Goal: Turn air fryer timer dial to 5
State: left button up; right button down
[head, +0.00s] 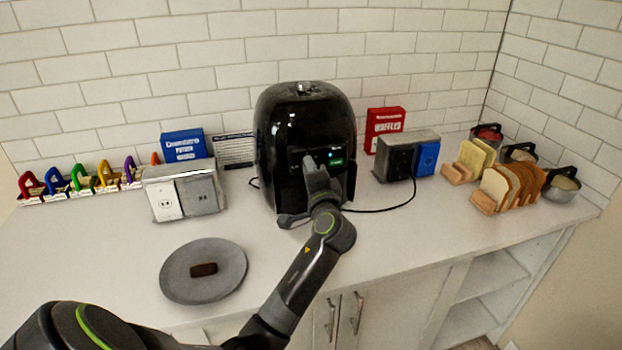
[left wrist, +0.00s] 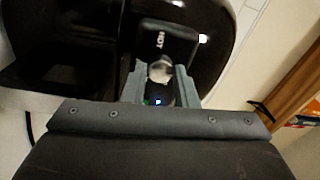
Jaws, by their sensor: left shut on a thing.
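The black, glossy air fryer (head: 290,120) stands upright on the counter against the tiled wall. A small blue light and a green patch show on its front panel. In the left wrist view, the two grey fingers of my left gripper (left wrist: 160,78) are shut on a round silver dial (left wrist: 159,71), one on each side. Beside it is a black part of the air fryer (left wrist: 172,40) with "HOT" lettering. The dial's markings are not readable. My right gripper is not in view.
A grey plate (head: 232,280) with a dark brown piece lies front left. Outlet boxes (head: 165,203) (head: 400,160) flank the fryer. A black cord (head: 385,208) runs right. Bread in racks (head: 485,198) and lidded pots stand at right. The front right counter is clear.

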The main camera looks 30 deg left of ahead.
pick_arm(q)
jog(key=shift+n, duration=0.3)
jog(key=o, duration=1)
jog(key=shift+f, duration=0.1)
